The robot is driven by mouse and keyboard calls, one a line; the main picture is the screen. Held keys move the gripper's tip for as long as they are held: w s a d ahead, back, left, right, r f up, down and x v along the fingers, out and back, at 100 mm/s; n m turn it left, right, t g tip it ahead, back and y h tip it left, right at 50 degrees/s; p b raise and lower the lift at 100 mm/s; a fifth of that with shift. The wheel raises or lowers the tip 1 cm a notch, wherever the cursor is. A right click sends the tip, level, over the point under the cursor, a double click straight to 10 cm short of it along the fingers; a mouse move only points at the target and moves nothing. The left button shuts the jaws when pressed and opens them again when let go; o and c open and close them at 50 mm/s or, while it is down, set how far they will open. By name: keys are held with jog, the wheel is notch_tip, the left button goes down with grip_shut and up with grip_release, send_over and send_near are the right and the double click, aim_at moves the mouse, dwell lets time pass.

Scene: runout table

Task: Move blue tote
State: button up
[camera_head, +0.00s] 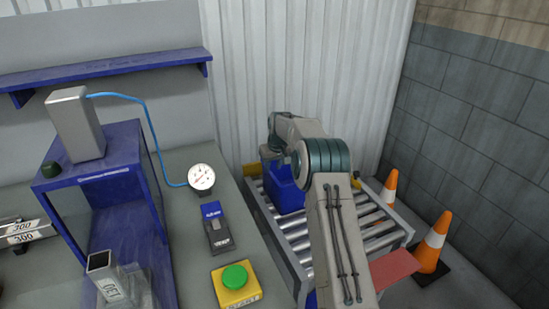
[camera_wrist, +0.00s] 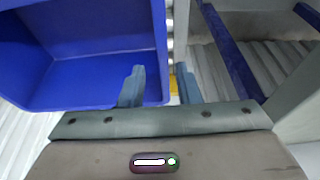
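The blue tote (camera_head: 287,192) stands on the roller conveyor (camera_head: 300,238), partly hidden behind my arm in the head view. In the wrist view the tote (camera_wrist: 80,75) fills the upper left, with its open inside showing. My gripper (camera_wrist: 160,68) is at the tote's right side in that view. Its two fingers are spread apart, the left one over the tote and the right one beyond the tote's edge. The tote's side wall appears between them. I cannot tell whether either finger touches it. In the head view the gripper is mostly hidden by my arm.
Left of the conveyor, a grey table holds a gauge (camera_head: 202,178), a blue-black device (camera_head: 216,227), a green button on a yellow box (camera_head: 235,283) and a blue stand (camera_head: 125,215). Orange cones (camera_head: 433,245) stand right, before a block wall (camera_head: 470,130). Rollers nearer the front are clear.

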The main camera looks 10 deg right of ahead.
jog(key=x, duration=0.8)
jog(key=shift+f+p, duration=0.35)
jog(key=shift+f, duration=0.05)
jog(key=shift+w, duration=0.15)
grip_shut()
dwell(0.8)
